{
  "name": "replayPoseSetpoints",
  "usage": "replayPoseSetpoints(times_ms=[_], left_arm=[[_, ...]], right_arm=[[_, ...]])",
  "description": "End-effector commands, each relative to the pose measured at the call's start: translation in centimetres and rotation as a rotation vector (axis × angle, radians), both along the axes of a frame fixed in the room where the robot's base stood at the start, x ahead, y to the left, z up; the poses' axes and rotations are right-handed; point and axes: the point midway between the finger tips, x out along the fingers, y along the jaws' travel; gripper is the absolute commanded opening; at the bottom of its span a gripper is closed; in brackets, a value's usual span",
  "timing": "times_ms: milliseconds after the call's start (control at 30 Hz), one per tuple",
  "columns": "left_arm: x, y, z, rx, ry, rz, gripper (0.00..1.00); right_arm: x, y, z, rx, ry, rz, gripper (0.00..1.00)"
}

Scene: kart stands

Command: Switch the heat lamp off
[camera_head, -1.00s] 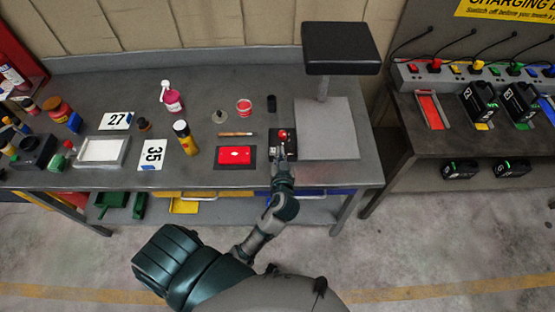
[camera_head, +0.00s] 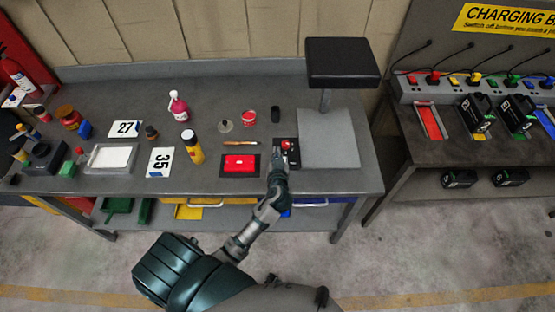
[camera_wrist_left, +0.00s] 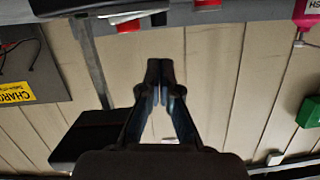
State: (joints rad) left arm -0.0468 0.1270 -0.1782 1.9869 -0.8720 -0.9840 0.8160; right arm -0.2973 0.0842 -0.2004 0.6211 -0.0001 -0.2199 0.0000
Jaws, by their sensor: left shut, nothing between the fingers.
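The heat lamp has a black box-shaped head (camera_head: 342,62) on a grey post above a grey base plate (camera_head: 330,138), at the right end of the bench. Its head also shows in the left wrist view (camera_wrist_left: 82,138). I cannot tell whether it glows. Left of the base is a small black switch box (camera_head: 293,160) with a red knob (camera_head: 287,145). My left gripper (camera_head: 278,152) is shut and empty, just left of the knob and partly over the box; contact is unclear. The fingers show closed in the wrist view (camera_wrist_left: 160,68). My right gripper is out of view.
A charging bench (camera_head: 400,130) stands to the right across a gap.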

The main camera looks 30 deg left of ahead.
Motion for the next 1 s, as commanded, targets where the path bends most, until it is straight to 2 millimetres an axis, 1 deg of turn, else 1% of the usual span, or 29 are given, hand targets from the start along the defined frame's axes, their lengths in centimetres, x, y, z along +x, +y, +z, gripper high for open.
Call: replayPoseSetpoints(times_ms=[33,100,167,300,400,500,600,733,1000], left_arm=[[-1.1,-0.7,0.4,-0.005,-0.001,-0.002,0.00],[-2.7,-1.4,0.4,-0.006,0.002,0.000,0.00],[-3.7,-2.0,0.6,-0.007,0.003,0.000,0.00],[-6.1,-3.3,1.3,-0.006,0.003,0.000,0.00],[-7.3,-4.1,1.8,-0.003,0.003,0.000,0.00],[-8.0,-4.7,2.1,0.000,0.002,0.000,0.00],[-8.4,-4.8,2.3,0.001,0.003,0.001,0.00],[-8.4,-4.9,2.4,0.001,0.002,0.001,0.00],[-8.4,-4.8,2.4,0.001,0.002,0.001,0.00]], right_arm=[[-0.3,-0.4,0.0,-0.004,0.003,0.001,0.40],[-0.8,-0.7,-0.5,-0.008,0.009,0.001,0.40],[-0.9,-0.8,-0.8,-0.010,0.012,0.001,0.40],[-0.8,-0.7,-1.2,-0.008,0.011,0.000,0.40],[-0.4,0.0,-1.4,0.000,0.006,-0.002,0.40],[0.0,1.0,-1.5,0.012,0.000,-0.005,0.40],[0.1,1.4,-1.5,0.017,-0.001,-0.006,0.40],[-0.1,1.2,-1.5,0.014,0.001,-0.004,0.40],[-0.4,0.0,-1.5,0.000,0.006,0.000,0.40]])
